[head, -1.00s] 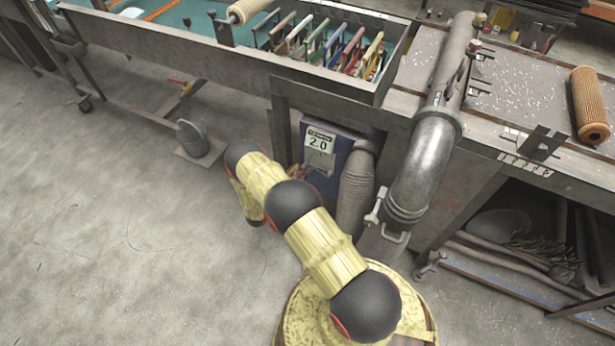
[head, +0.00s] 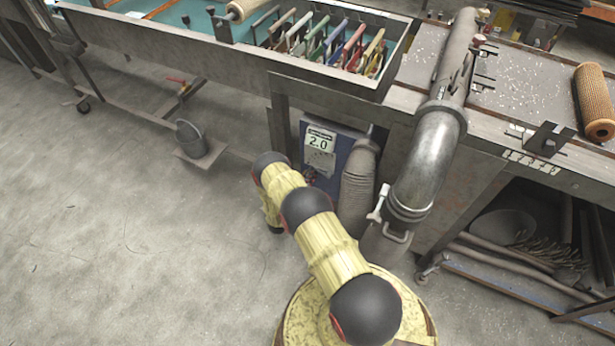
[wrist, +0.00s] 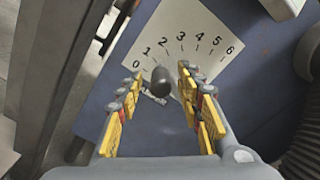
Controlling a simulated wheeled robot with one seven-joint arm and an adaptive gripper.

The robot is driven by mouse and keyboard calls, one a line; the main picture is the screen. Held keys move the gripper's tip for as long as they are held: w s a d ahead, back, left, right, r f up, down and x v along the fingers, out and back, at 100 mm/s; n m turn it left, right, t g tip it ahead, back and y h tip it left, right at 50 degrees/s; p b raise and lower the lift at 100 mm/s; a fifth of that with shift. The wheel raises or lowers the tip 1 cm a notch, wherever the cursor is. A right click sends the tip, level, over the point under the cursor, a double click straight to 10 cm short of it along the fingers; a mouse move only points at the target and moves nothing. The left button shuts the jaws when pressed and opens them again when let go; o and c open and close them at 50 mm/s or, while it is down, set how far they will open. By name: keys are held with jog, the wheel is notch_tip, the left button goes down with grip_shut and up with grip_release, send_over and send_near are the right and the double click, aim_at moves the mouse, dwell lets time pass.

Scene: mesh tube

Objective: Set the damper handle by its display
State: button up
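The damper's digital display (head: 319,141) reads 2.0 on the blue panel (head: 342,150) under the bench in the head view. In the wrist view, a white scale plate (wrist: 197,35) numbered 0 to 6 is fixed to the blue panel. A dark rounded handle knob (wrist: 160,78) stands in front of the scale's lower part, below the 1 and 2. My gripper (wrist: 160,84) is open, with yellow-padded fingers on either side of the knob. A gap shows on both sides of the knob. In the head view my arm hides most of the gripper.
A ribbed hose (head: 357,185) runs down just right of the panel. A large metal duct (head: 428,160) with a clamp stands farther right. The bench frame (head: 278,115) borders the panel on the left. A bucket (head: 190,138) stands on the floor; open floor lies left.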

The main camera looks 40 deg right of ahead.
jog(key=shift+d, duration=0.15)
jog(key=shift+c, duration=0.9)
jog(key=c, duration=0.7)
grip_shut()
